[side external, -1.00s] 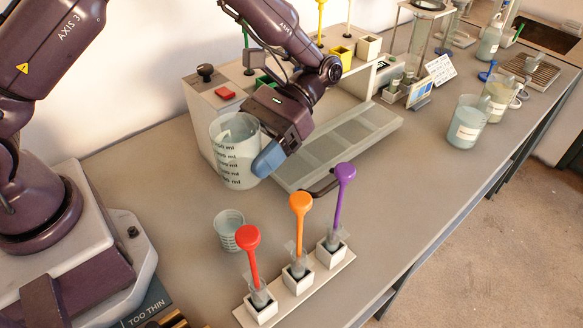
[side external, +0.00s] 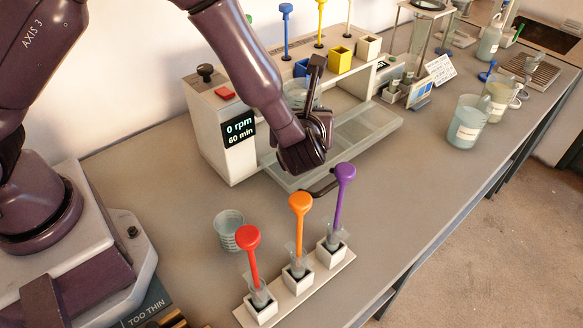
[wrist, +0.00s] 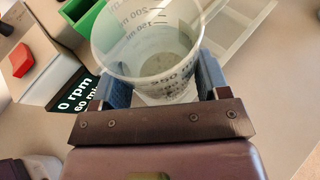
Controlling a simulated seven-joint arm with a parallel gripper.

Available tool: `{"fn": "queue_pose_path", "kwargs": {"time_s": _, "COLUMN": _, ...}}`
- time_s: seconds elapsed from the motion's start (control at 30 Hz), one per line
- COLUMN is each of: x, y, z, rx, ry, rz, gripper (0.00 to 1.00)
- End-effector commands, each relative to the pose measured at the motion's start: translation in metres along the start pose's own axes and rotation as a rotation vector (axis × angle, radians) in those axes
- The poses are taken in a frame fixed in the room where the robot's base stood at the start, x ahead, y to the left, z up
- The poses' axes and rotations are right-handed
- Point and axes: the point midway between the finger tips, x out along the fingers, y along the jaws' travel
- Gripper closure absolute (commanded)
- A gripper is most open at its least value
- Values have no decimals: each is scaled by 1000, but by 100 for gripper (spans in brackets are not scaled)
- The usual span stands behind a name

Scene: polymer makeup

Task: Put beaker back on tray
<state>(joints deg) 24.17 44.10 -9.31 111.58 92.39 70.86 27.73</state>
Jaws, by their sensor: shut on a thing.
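The clear graduated beaker (wrist: 150,50) is between the two blue fingers of my gripper (wrist: 160,78) in the wrist view, with its rim toward the camera. In the side view my gripper (side external: 312,130) is over the stirrer's tray and partly hides the beaker (side external: 300,93) behind it. The gripper is shut on the beaker. The pale tray (side external: 375,125) with shallow sections lies along the front of the stirrer; its sections also show in the wrist view (wrist: 240,35). Whether the beaker's base touches the tray is hidden.
The white stirrer (side external: 215,140) has a display reading 0 rpm, 60 min and a red button (side external: 224,94). A small beaker (side external: 228,228) and a rack (side external: 300,290) with red, orange and purple stirrers stand in front. Other beakers (side external: 465,125) stand at right.

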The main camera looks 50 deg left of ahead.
Motion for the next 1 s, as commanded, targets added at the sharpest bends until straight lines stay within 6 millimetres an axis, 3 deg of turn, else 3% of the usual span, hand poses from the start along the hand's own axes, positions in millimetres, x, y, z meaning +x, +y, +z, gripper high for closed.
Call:
{"fn": "queue_pose_path", "kwargs": {"time_s": 0.2, "x": 21, "y": 14, "z": -33, "rx": 82, "ry": -2, "rz": -184, "gripper": 62}}
{"fn": "queue_pose_path", "kwargs": {"time_s": 0.4, "x": 28, "y": 20, "z": -48, "rx": 111, "ry": -5, "rz": -271, "gripper": 62}}
{"fn": "queue_pose_path", "kwargs": {"time_s": 0.8, "x": 46, "y": 22, "z": -90, "rx": 119, "ry": -5, "rz": -293, "gripper": 62}}
{"fn": "queue_pose_path", "kwargs": {"time_s": 1.0, "x": 49, "y": 21, "z": -97, "rx": 117, "ry": -8, "rz": -294, "gripper": 62}}
